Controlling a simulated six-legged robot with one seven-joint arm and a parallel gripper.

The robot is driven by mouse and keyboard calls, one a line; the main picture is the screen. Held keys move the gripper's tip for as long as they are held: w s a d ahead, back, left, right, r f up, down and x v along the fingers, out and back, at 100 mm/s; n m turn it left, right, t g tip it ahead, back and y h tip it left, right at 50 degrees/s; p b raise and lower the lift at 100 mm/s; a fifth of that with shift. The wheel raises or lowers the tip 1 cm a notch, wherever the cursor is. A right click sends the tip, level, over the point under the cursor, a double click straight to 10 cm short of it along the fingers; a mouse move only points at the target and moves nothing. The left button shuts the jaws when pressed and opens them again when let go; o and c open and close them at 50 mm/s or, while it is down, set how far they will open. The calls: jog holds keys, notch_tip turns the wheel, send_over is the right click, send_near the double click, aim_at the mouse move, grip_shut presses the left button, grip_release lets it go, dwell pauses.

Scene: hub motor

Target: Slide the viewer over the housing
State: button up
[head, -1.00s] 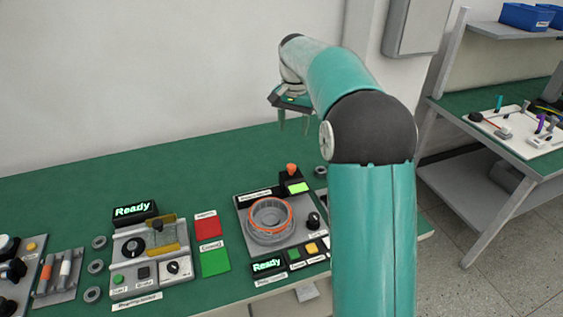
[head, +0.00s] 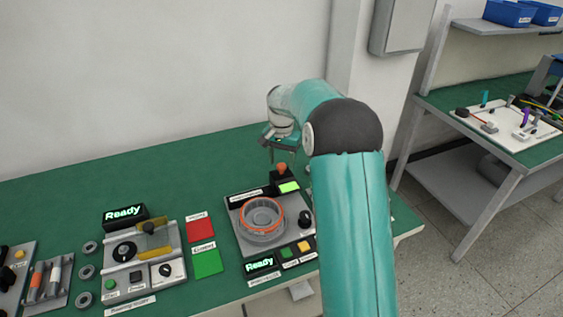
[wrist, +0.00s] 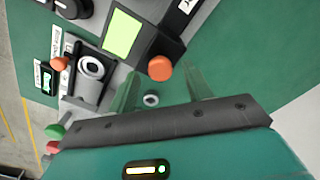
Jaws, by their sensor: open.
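The viewer (head: 287,186) looks to be the dark block with a lit pale-green screen and an orange knob (head: 281,168) at the back of the right-hand station. Its screen (wrist: 122,33) and knob (wrist: 160,68) also show in the wrist view. The housing (head: 261,219) looks to be the round grey part with an orange ring, in front of the viewer and a little left. My gripper (head: 280,150) is open and empty, just above the knob. In the wrist view the knob appears between my finger tips (wrist: 162,74), apart from both.
The station (head: 234,208) also carries a black dial (head: 305,219), small buttons and a "Ready" display (head: 262,265). Red (head: 201,230) and green (head: 208,263) cards and another station (head: 143,260) lie left. The green bench (head: 70,200) is clear behind.

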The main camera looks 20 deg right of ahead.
jog(key=shift+f, duration=0.6)
jog(key=shift+c, duration=0.2)
grip_shut()
jog(key=a, duration=1.1)
jog(key=shift+a, duration=0.25)
jog(key=shift+o, duration=0.2)
grip_release()
jog(key=shift+a, duration=0.2)
jog(key=shift+d, duration=0.2)
